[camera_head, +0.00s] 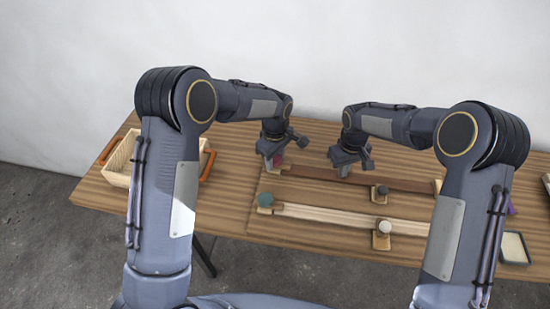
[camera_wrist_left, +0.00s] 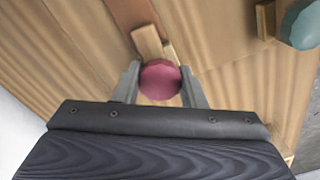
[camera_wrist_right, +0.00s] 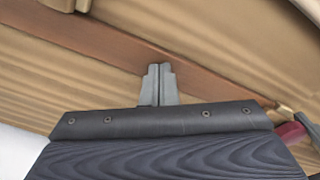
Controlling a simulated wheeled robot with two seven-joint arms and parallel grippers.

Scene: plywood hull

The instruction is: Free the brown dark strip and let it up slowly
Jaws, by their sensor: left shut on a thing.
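The brown dark strip (camera_head: 320,178) lies along the table's back half, beside a pale strip. It also shows in the left wrist view (camera_wrist_left: 130,12) and crosses the right wrist view (camera_wrist_right: 95,37). My left gripper (camera_head: 272,163) is shut on the dark red knob (camera_wrist_left: 160,78) at the strip's left end. A small wooden piece (camera_wrist_left: 147,42) reaches from the knob toward the strip's end. My right gripper (camera_head: 346,172) has its fingers together over the strip's middle; its tips (camera_wrist_right: 159,70) appear at the strip, but contact is unclear.
The pale strip (camera_head: 340,219) lies in front, with a teal knob (camera_head: 266,200) at its left. Dark (camera_head: 380,191) and grey (camera_head: 385,227) knobs sit on wooden blocks. A basket (camera_head: 118,165) stands left; a tray (camera_head: 513,247) lies right.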

